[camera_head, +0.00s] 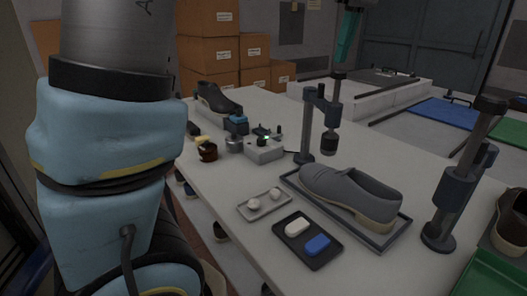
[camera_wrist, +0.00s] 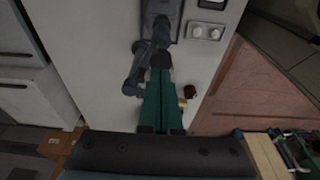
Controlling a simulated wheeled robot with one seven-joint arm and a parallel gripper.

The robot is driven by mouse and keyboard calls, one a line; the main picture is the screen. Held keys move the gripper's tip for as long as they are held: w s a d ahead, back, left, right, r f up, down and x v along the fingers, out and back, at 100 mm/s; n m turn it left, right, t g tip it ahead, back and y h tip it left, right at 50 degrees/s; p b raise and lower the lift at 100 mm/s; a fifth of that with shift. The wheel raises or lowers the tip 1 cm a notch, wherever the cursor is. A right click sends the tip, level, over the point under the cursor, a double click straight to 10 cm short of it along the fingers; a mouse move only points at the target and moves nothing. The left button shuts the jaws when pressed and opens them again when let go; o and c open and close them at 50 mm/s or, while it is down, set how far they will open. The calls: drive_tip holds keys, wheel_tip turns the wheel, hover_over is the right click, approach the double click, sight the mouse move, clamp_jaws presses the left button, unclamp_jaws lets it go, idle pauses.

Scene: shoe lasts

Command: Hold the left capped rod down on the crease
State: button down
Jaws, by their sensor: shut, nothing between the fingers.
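The left capped rod (camera_head: 338,77) stands upright in the arm of a dark blue-grey stand (camera_head: 304,140). Its dark cap is on top and a dark cylindrical foot (camera_head: 329,144) hangs at its lower end. A grey shoe (camera_head: 345,190) lies in a dark tray in front of it; I cannot make out the crease. My gripper (camera_head: 344,58), with teal fingers, points down just above the cap, shut and empty. In the wrist view my shut fingers (camera_wrist: 160,74) end at the dark cap (camera_wrist: 161,60); I cannot tell whether they touch it.
A second capped rod stand (camera_head: 455,190) stands right of the shoe. A tray with white and blue blocks (camera_head: 307,241) and a small tray with two round pieces (camera_head: 264,204) lie in front. A device with a green light (camera_head: 264,149) and a dark shoe (camera_head: 217,99) are farther left.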

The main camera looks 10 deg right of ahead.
sight(341, 71)
drive_tip(key=shift+f, duration=0.1)
idle(0.5)
drive_tip(key=shift+f+b, duration=1.55)
drive_tip(key=shift+f, duration=1.05)
drive_tip(key=shift+r+p, duration=0.25)
drive_tip(key=shift+p, duration=0.25)
idle(1.0)
drive_tip(key=shift+r+p, duration=2.4)
drive_tip(key=shift+r, duration=0.4)
drive_tip(key=shift+f, duration=0.1)
